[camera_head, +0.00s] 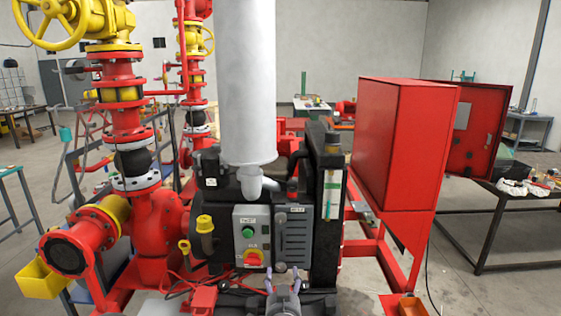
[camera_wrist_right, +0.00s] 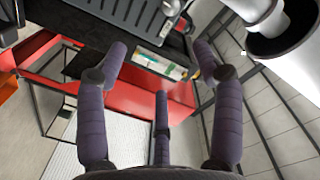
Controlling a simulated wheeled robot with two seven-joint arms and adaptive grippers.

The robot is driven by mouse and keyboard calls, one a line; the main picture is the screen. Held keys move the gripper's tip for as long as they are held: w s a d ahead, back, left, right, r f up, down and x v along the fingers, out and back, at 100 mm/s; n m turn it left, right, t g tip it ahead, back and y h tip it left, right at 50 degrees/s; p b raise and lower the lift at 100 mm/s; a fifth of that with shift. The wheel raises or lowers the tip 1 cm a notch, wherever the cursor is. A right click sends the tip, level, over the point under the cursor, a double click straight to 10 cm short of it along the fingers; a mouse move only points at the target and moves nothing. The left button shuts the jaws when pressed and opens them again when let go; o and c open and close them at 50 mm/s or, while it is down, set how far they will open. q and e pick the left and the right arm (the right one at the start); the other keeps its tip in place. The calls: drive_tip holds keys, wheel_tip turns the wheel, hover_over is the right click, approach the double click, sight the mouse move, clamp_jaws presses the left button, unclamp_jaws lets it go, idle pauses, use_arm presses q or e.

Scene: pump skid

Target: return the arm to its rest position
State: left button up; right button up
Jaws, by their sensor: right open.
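My right gripper (camera_head: 284,277) shows at the bottom middle of the head view, low in front of the pump skid's engine. Its purple-grey fingers point up and away. In the right wrist view the right gripper (camera_wrist_right: 160,68) has its fingers spread wide, with nothing between them. The grey control box (camera_head: 258,236) with a green button and a red-and-yellow knob stands just beyond and above it in the head view. My left gripper is not in view.
Red pipes (camera_head: 155,215) with yellow valves stand at left. A white exhaust cylinder (camera_head: 246,80) rises in the middle. A red cabinet (camera_head: 400,140) with its door open is at right. A table (camera_head: 500,205) with loose items stands at far right. Some floor is clear between them.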

drive_tip(key=s+d+f+n+g+y, duration=0.1)
drive_tip(key=s+d+f+g, duration=0.15)
drive_tip(key=f, duration=0.65)
drive_tip(key=s+d+f+n+g, duration=0.1)
drive_tip(key=s+d+f+g, duration=0.15)
drive_tip(key=f, duration=0.75)
drive_tip(key=s+d+f+n+g+y, duration=0.1)
drive_tip(key=s+f+g, duration=0.2)
drive_tip(key=f, duration=0.6)
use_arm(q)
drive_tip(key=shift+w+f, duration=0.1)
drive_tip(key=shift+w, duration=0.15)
use_arm(e)
drive_tip(key=s+d+f+g, duration=0.1)
drive_tip(key=s+f+g, duration=0.3)
drive_tip(key=s+f, duration=0.3)
drive_tip(key=s+d+f+g+y, duration=0.1)
drive_tip(key=s+f+g, duration=0.4)
drive_tip(key=s, duration=1.3)
wheel_tip(320, 180, down, 2)
drive_tip(key=shift+d+f+y, duration=0.25)
drive_tip(key=shift+d+y, duration=0.05)
drive_tip(key=shift+d, duration=0.35)
